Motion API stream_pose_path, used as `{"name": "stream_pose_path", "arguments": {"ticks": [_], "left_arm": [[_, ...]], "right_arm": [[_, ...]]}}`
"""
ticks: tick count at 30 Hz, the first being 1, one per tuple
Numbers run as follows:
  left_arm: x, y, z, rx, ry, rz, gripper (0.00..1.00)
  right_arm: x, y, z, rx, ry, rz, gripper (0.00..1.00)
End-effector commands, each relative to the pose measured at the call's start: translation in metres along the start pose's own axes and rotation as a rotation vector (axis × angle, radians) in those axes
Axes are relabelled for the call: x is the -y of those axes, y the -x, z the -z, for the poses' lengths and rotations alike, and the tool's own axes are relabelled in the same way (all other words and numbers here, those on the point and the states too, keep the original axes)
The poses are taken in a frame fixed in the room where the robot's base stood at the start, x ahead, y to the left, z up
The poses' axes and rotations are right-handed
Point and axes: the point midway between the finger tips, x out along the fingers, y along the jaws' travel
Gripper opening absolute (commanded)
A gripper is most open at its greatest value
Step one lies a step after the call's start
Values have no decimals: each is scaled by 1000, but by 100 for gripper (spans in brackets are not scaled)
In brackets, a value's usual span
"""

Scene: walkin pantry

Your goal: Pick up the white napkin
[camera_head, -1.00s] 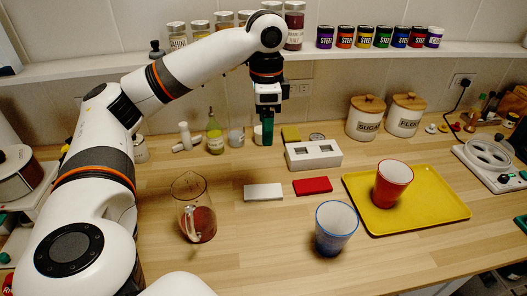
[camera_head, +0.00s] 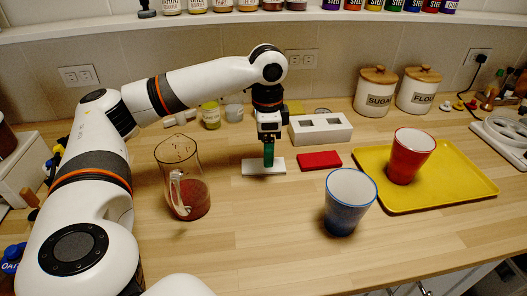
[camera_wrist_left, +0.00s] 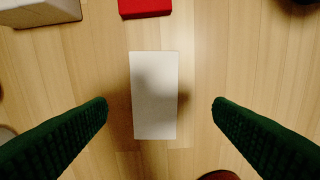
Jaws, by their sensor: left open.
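The white napkin is a flat white rectangle (camera_head: 250,167) on the wooden counter, left of a red one. In the left wrist view the napkin (camera_wrist_left: 154,95) lies between the two green fingers, with clear counter on both sides of it. My left gripper (camera_head: 268,160) is above the napkin and points down. It also shows in the left wrist view (camera_wrist_left: 160,105), its fingers wide apart and nothing between them touching. In the head view the gripper hides part of the napkin. My right gripper is not in view.
A red folded block (camera_head: 320,161) lies just right of the napkin, and a white box with two openings (camera_head: 321,128) stands behind it. A glass pitcher (camera_head: 182,178) is to the left. A blue cup (camera_head: 349,202) is front right, near a yellow tray (camera_head: 455,184) holding a red cup (camera_head: 410,156).

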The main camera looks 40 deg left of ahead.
Motion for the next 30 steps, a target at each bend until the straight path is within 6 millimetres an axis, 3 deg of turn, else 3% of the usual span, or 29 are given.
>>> {"name": "stream_pose_path", "arguments": {"ticks": [12, 21, 30], "left_arm": [[-7, -49, -8, -1, -1, 1, 75], [-7, -54, -8, 0, -1, 0, 75], [-7, -54, -8, 0, -1, 0, 28]], "right_arm": [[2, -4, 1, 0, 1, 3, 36], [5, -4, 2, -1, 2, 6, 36], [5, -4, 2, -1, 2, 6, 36]]}}
